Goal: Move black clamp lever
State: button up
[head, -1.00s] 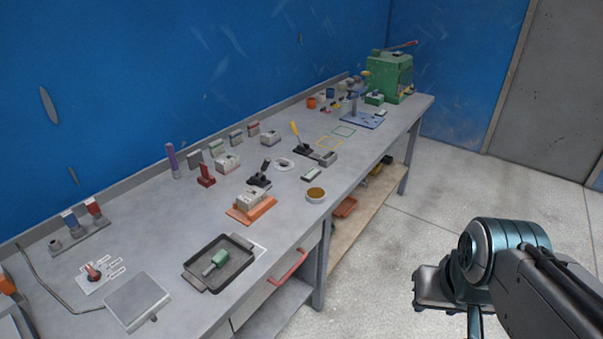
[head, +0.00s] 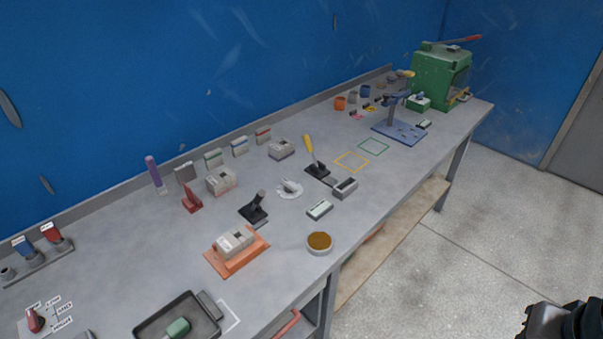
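The black clamp lever (head: 258,199) stands tilted up and to the right on its black base, in the middle of the bench. A dark part of my arm shows at the bottom right corner, over the floor and well away from the bench. My gripper's fingers are not visible.
An orange plate (head: 226,265) with a grey block sits in front of the lever. A dark tray (head: 146,332) lies at the bench front; the floor at right is clear.

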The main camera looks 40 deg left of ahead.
aim_at(261, 193)
jog(key=u, duration=0.35)
jog(key=i, duration=0.85)
jog(key=u, duration=1.3)
jog(key=i, duration=0.45)
jog(key=u, duration=0.5)
